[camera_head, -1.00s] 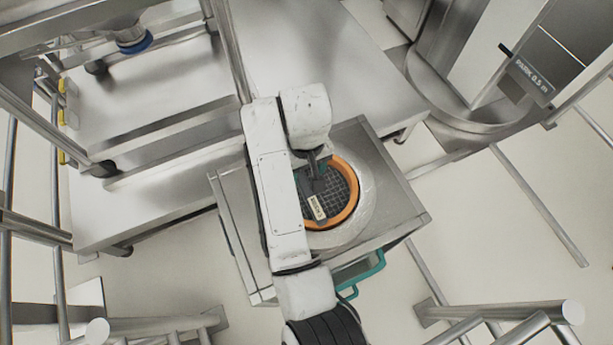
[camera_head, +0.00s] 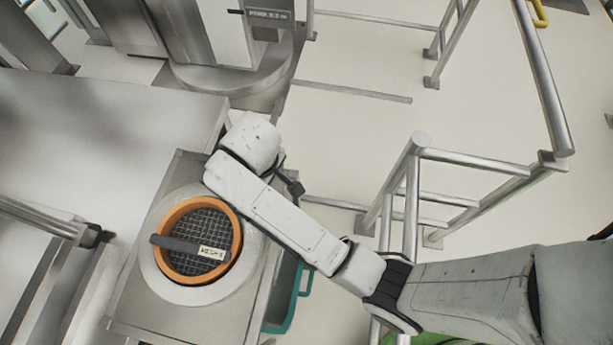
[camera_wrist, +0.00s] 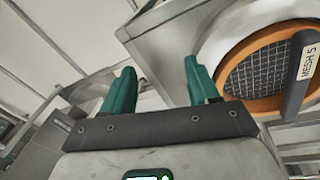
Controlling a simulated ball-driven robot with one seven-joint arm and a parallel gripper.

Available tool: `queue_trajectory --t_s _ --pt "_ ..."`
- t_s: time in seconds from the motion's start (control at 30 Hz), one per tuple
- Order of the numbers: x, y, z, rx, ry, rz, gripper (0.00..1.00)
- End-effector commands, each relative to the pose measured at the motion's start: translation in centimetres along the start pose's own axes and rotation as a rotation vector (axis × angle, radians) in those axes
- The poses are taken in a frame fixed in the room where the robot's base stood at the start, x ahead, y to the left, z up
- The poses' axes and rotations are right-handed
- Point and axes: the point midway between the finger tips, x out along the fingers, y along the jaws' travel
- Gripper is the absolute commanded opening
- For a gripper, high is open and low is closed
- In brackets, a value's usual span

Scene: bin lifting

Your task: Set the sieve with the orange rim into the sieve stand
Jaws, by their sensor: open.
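The sieve with the orange rim (camera_head: 170,215) sits in the round opening of the metal stand (camera_head: 133,311). Its dark mesh (camera_head: 205,225) faces up. In the wrist view the orange rim (camera_wrist: 228,75) shows at the right, beside and beyond my gripper. My gripper (camera_wrist: 160,85) has two green fingers spread apart with nothing between them. In the head view my gripper (camera_head: 291,184) is mostly hidden behind the arm, off to the right of the sieve and not touching it.
A teal bin (camera_head: 288,298) hangs at the stand's right side. A steel table (camera_head: 110,125) lies to the left. Steel railings (camera_head: 412,190) stand to the right. A column machine with a round base (camera_head: 222,88) stands at the back. Pale floor is open between.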

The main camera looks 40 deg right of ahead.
Motion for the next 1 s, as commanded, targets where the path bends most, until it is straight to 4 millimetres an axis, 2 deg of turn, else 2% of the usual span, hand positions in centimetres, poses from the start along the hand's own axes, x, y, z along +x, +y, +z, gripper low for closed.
queue_trajectory --t_s 0.03,0.1,0.17,0.2,0.3,0.4,0.5,0.6,0.93,1.0 --pt "0.8 2.2 3.1 0.041 -0.006 0.012 0.6" --pt "1.4 4.0 6.9 0.089 -0.007 0.015 0.6" --pt "1.6 5.0 10.1 0.129 -0.01 0.01 0.6" --pt "1.7 5.2 12.2 0.155 -0.01 0.003 0.6" --pt "1.6 5.1 17.0 0.217 -0.013 -0.025 0.6" --pt "1.1 4.3 20.4 0.271 -0.012 -0.057 0.6" --pt "0.5 3.4 22.4 0.307 -0.008 -0.083 0.6" --pt "0.2 2.9 23.3 0.326 -0.006 -0.097 0.6" --pt "0.1 2.8 23.5 0.329 -0.007 -0.1 0.6" --pt "-0.4 2.9 23.4 0.329 -0.007 -0.1 0.6"
